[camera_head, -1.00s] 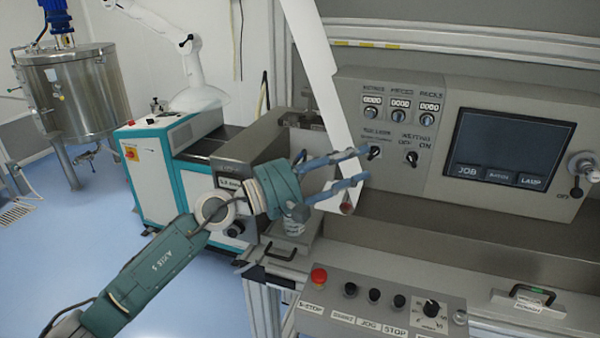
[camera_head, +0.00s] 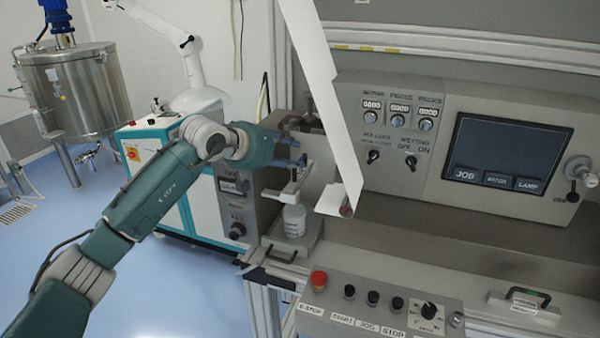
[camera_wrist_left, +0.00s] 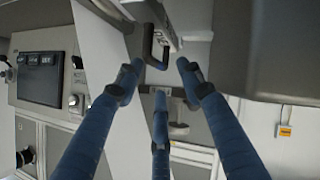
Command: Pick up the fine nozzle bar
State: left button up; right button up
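My left gripper (camera_head: 298,152) is in front of the grey machine housing, left of the hanging white web (camera_head: 335,115). In the left wrist view its blue fingers (camera_wrist_left: 160,82) are spread apart with nothing between their tips. A pale bar with a black loop handle (camera_wrist_left: 147,47) lies just beyond the fingertips there, apart from them as far as I can tell. In the head view a light bar-like piece (camera_head: 289,188) shows just below the gripper, above a white jar (camera_head: 294,220). I cannot read a label that names the fine nozzle bar. My right gripper is not in view.
A control panel with a screen (camera_head: 507,152) is at the right. A button box with a red stop button (camera_head: 318,279) is at the front. A teal-and-white cabinet (camera_head: 150,175) stands behind my left arm. A steel tank (camera_head: 75,90) is at far left.

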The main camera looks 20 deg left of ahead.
aim_at(301, 159)
pick_arm(q)
jog(key=p+x, duration=0.1)
jog(key=x, duration=0.1)
jog(key=p+x, duration=0.1)
jog(key=x, duration=0.1)
jog(key=shift+d+f, duration=0.1)
jog(key=shift+d, duration=0.3)
jog(key=shift+w+f, duration=0.15)
jog(key=shift+a, duration=0.1)
jog(key=c, duration=0.4)
grip_shut()
